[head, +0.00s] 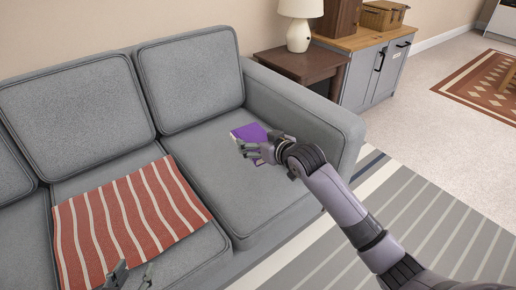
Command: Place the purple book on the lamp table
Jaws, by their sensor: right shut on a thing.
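The purple book (247,131) is at the right seat cushion of the grey sofa, by the armrest. My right gripper (243,149) is shut on the book and covers part of it. I cannot tell whether the book still touches the cushion. The lamp table (327,65) is dark brown wood and stands behind the sofa's right armrest. A white lamp (299,35) stands on it. My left gripper (135,271) shows at the bottom edge, in front of the striped blanket. Its two fingertips are apart with nothing between them.
The sofa's right armrest (310,110) lies between the book and the lamp table. A red striped blanket (125,220) covers the middle cushion. A grey cabinet (375,75) with a wooden top, box and basket stands right of the table. The striped rug (430,225) is clear.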

